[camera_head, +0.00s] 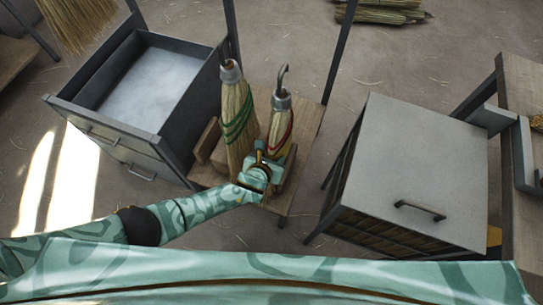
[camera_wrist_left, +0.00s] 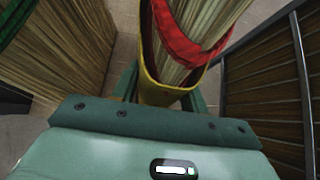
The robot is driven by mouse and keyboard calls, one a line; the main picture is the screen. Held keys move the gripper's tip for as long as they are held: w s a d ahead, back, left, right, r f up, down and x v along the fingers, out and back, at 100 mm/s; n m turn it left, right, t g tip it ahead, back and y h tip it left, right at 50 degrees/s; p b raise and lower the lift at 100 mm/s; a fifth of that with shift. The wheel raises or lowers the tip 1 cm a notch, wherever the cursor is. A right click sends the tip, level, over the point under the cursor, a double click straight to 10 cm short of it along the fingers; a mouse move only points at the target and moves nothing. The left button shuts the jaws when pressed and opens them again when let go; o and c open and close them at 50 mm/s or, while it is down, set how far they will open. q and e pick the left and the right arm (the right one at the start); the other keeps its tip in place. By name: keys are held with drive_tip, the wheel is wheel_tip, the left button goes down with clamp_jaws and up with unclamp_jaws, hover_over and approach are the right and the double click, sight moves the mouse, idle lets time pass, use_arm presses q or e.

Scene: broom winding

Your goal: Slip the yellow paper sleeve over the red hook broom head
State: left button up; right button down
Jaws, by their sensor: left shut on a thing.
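The red hook broom head (camera_head: 278,122) stands upright on a low wooden stand, with a metal hook on top and a red band round its straw. The red band (camera_wrist_left: 183,47) is large in the left wrist view. My left gripper (camera_head: 262,167) is low in front of this broom head. It is shut on the yellow paper sleeve (camera_wrist_left: 158,94), which shows between its fingers (camera_wrist_left: 160,97). Straw and red band appear within the sleeve's open mouth; how far in, I cannot tell. In the head view my gripper hides most of the sleeve. My right gripper is not in view.
A green-banded broom head (camera_head: 236,115) stands close on the left on the wooden stand (camera_head: 305,125). A grey open bin (camera_head: 150,85) is at left. A grey lidded cabinet (camera_head: 415,165) is at right. Straw bundles (camera_head: 380,12) lie behind on the floor.

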use_arm(q)
drive_tip(key=o, duration=0.9)
